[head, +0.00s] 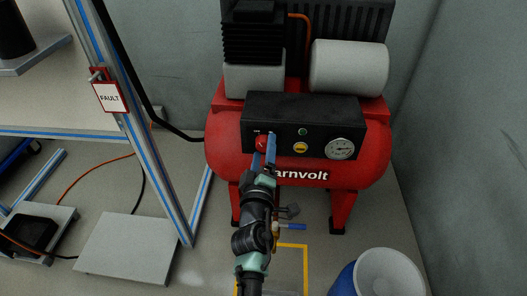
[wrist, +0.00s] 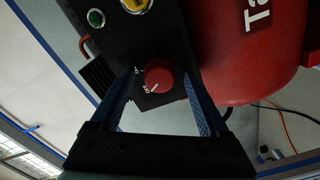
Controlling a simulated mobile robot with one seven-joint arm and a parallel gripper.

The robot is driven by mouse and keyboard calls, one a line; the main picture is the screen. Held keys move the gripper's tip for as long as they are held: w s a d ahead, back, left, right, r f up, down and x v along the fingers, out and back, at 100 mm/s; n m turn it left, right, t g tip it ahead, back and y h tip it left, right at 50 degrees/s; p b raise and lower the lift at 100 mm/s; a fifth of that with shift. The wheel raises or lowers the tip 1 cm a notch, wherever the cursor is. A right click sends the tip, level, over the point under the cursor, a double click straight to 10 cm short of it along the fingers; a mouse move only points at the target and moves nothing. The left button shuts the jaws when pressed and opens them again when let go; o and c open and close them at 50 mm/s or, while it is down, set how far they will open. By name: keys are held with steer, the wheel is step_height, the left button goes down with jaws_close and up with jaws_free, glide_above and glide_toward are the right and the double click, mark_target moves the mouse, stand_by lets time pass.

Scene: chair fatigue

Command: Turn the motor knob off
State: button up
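The red motor knob (wrist: 157,72) is on the black control panel (head: 320,112) of the red compressor. It shows in the head view as a red disc (head: 261,142) at the panel's left end, partly hidden by my gripper (head: 264,152). In the wrist view my gripper (wrist: 160,80) is open, with one blue finger on each side of the knob. Gaps show between the knob and both fingers, so it is not gripped. Small white markings lie beside the knob; its exact setting is too small to read.
A metal frame post with a FAULT tag (head: 110,97) stands left. A blue-and-white bin (head: 388,274) stands at lower right. A blue-handled valve (head: 291,227) hangs below the tank.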

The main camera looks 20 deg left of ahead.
steer(key=p+v, duration=0.2)
steer(key=v, duration=1.1)
steer(key=shift+r, duration=0.1)
